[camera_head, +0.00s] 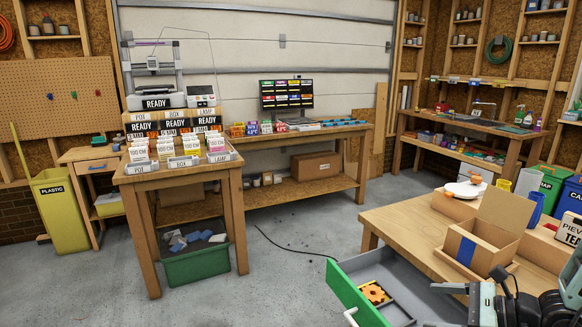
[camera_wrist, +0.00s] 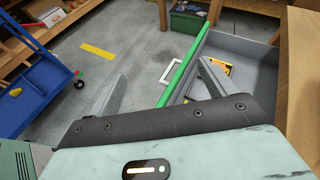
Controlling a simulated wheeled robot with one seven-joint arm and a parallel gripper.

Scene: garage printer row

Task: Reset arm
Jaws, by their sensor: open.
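My gripper (camera_head: 440,304) is at the bottom right of the head view, over the right part of an open drawer (camera_head: 362,268). In the wrist view my gripper (camera_wrist: 162,76) shows two grey fingers spread wide apart with nothing between them. The drawer has a green front (camera_head: 350,290) and grey walls, and is pulled out from the wooden table. An orange-yellow piece (camera_head: 375,293) lies in a compartment of the drawer. In the wrist view, the green front edge (camera_wrist: 184,70) and a white handle (camera_wrist: 172,73) lie beyond and below the fingers.
The wooden table (camera_head: 407,217) holds an open cardboard box (camera_head: 482,236) close behind my gripper. A workbench (camera_head: 190,172) with labelled boxes and a green bin (camera_head: 195,265) stand at left. Open grey floor (camera_head: 290,235) lies between. A blue cart (camera_wrist: 35,85) shows in the wrist view.

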